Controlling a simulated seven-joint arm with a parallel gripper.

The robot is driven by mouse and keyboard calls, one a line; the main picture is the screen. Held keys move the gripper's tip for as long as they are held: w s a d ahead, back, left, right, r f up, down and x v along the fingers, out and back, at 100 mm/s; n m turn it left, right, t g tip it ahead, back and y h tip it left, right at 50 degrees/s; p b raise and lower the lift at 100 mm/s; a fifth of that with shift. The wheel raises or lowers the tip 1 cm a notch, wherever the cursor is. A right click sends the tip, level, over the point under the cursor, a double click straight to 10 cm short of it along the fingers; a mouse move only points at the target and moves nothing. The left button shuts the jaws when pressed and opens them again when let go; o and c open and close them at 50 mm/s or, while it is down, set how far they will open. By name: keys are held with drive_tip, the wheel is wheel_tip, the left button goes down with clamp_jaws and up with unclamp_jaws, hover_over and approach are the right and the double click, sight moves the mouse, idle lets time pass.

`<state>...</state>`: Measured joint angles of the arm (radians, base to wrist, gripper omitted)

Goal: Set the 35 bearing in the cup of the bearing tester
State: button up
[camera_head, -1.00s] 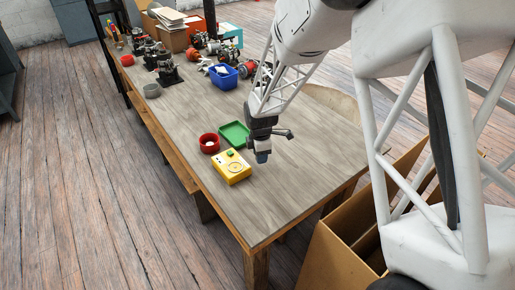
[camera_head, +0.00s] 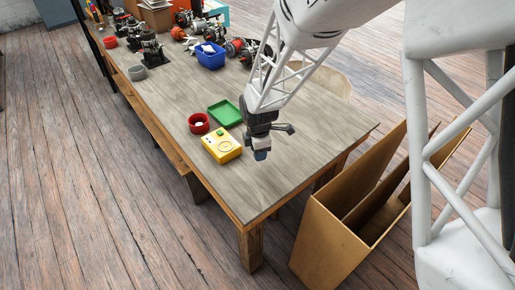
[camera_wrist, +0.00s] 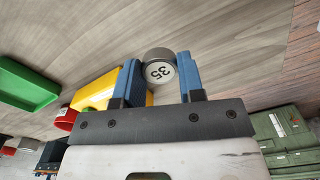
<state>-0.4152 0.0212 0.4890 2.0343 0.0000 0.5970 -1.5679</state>
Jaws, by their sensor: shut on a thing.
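My gripper (camera_head: 261,153) is over the near part of the table, to the right of the yellow bearing tester. In the wrist view its two blue fingers (camera_wrist: 159,80) are shut on the 35 bearing (camera_wrist: 159,72), a grey ring with a pale face marked "35". The bearing is hidden by the fingers in the head view. The yellow bearing tester (camera_head: 221,146) stands on the table with a round feature on top and a green part at its back. Its yellow body also shows behind the left finger in the wrist view (camera_wrist: 97,92).
A green tray (camera_head: 225,113) and a red bowl (camera_head: 199,124) with something white inside stand just behind the tester. A blue bin (camera_head: 210,57), a grey bowl (camera_head: 138,73) and alternator parts are farther back. An open cardboard box (camera_head: 335,235) is beside the table's right edge.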

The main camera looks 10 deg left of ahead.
idle(0.6)
drive_tip(key=m, duration=0.1)
approach(226, 146)
drive_tip(key=shift+a+f, duration=0.1)
drive_tip(key=shift+a, duration=0.05)
drive_tip(key=shift+f, duration=0.15)
idle(0.4)
drive_tip(key=shift+f, duration=2.35)
drive_tip(key=shift+f, duration=1.05)
idle(1.2)
drive_tip(key=o, duration=1)
